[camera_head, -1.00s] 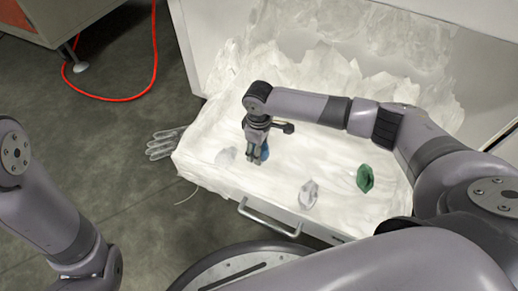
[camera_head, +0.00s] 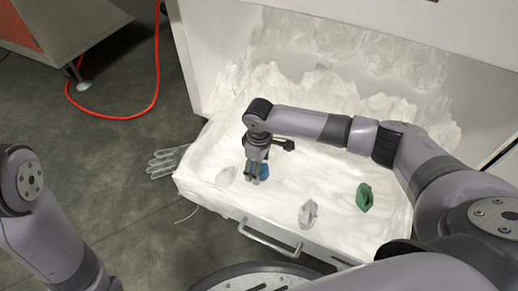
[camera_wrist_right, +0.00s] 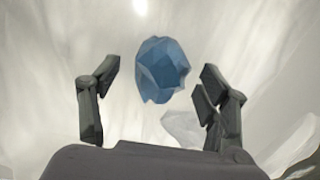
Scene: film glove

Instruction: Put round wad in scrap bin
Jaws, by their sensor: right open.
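A blue, faceted, roundish wad (camera_head: 265,171) lies on the white film in the drawer, partly hidden behind my right gripper in the head view. My right gripper (camera_head: 257,176) points down at it. In the right wrist view, the wad (camera_wrist_right: 163,70) shows between and beyond the two spread fingers of the right gripper (camera_wrist_right: 158,84), with a gap on each side. A green wad (camera_head: 364,197), a grey-white wad (camera_head: 308,214) and a pale wad (camera_head: 226,176) also lie on the film. My left arm shows at lower left, its gripper out of frame. I cannot identify a scrap bin.
The open drawer (camera_head: 222,208) has a metal handle (camera_head: 269,240) at its front. Crumpled film rises at its back. A grey glove (camera_head: 167,162) hangs by its left side. A red hose (camera_head: 122,117) lies on the floor beside a cabinet (camera_head: 62,28).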

